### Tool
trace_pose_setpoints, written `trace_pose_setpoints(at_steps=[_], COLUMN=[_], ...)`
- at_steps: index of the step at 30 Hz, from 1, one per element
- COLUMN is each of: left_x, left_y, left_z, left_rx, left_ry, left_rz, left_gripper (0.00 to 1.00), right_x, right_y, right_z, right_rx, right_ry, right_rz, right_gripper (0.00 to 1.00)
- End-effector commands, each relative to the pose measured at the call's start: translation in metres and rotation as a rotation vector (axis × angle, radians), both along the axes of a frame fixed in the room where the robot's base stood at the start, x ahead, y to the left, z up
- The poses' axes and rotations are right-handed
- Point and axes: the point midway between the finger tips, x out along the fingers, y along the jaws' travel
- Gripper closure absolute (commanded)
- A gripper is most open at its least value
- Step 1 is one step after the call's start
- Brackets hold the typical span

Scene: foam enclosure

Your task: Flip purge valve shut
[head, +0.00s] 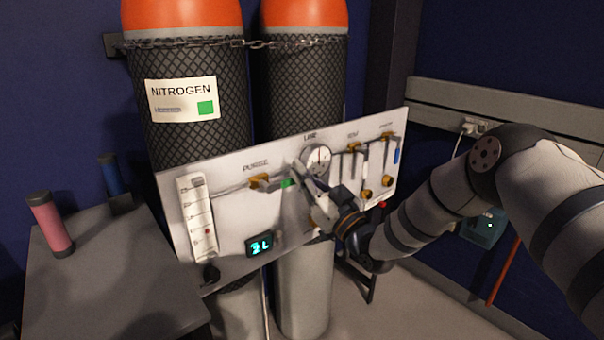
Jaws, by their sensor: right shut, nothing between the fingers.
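The white gas panel (225,222) stands tilted across the front of two cylinders. Under its PURGE label sits a brass purge valve (260,181) on a grey pipe. A green piece (288,183), seemingly the end of its lever, lies to the right of the brass body, roughly in line with the pipe. My right gripper (299,173) is shut and empty, its fingertips just right of the green piece in the picture. Whether they touch it I cannot tell. The gripper hides part of the panel below the LINE gauge (316,159). My left gripper is out of view.
More brass valves (387,137) sit on the panel's right side. A flowmeter (197,218) and a digital display (259,243) are at its left. A grey table (105,285) with a pink cylinder (52,224) stands at left. A chain (255,44) crosses the nitrogen cylinders (190,60).

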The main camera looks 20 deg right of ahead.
Motion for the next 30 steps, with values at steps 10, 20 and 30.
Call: trace_pose_setpoints(at_steps=[10,20,30], left_x=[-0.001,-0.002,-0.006], left_y=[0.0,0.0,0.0], left_z=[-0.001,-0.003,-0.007], left_rx=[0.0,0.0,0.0], left_ry=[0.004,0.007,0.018], left_rz=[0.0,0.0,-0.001], left_gripper=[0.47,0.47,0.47], right_x=[0.0,0.001,0.002], right_y=[-0.002,-0.003,-0.005], right_z=[-0.005,-0.011,-0.027], right_rx=[0.064,0.129,0.337], right_ry=[0.024,0.05,0.127], right_rz=[0.0,0.0,-0.001], right_gripper=[1.0,1.0,1.0])
